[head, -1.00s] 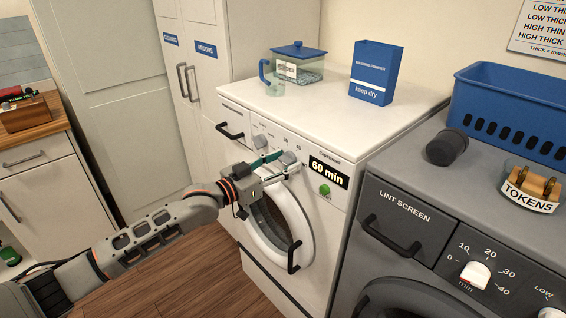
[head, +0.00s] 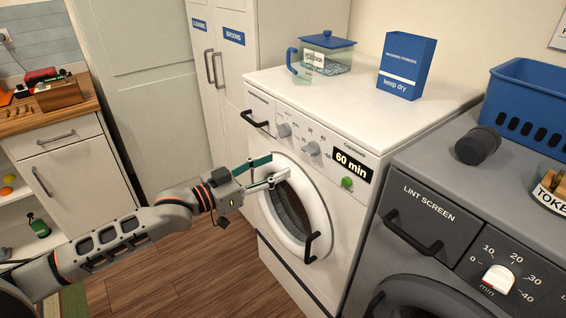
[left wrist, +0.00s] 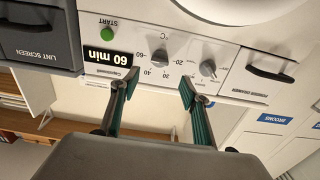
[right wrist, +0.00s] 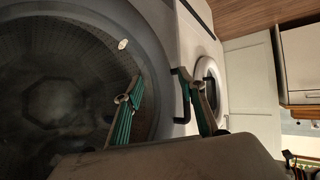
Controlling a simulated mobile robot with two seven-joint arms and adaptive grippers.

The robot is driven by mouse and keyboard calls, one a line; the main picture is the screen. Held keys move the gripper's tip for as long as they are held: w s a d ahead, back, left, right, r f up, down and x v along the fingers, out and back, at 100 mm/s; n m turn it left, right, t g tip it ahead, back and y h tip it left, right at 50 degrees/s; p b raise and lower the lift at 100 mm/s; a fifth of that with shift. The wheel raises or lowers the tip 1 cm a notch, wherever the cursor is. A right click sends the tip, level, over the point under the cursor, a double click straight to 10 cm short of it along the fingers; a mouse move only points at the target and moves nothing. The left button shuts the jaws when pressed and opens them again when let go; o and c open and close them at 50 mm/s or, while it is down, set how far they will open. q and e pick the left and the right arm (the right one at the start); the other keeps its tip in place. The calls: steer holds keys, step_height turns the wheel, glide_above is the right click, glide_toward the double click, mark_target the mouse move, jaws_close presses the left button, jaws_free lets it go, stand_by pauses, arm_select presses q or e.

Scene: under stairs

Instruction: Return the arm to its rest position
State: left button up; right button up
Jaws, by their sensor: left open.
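My left gripper (head: 268,172) is open and empty in front of the white washing machine (head: 395,125), just below its control knobs and near the top of the round door (head: 318,225). In the left wrist view its two fingers (left wrist: 152,95) stand apart with the control panel beyond them. My left arm reaches in from the lower left of the head view. My right gripper is outside the head view.
The grey machine (head: 430,170) stands right of the washer, with a blue basket (head: 535,130) and a dark cylinder (head: 478,145) on top. A wooden-topped cabinet (head: 60,150) is at left; floor between is clear.

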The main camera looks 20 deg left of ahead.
arm_select(q)
steer(key=shift+s+a, duration=0.1)
steer(key=shift+s, duration=0.05)
stand_by(0.3)
steer(key=s+f+n+g+y, duration=0.1)
steer(key=s+f+y, duration=0.3)
steer(key=s+f, duration=0.9)
steer(key=s+f+n+g+y, duration=0.2)
steer(key=s+f+y, duration=0.2)
steer(key=s+f, duration=0.9)
step_height(320, 180, down, 7)
steer(key=shift+a+f, duration=0.1)
steer(key=shift+a, duration=0.2)
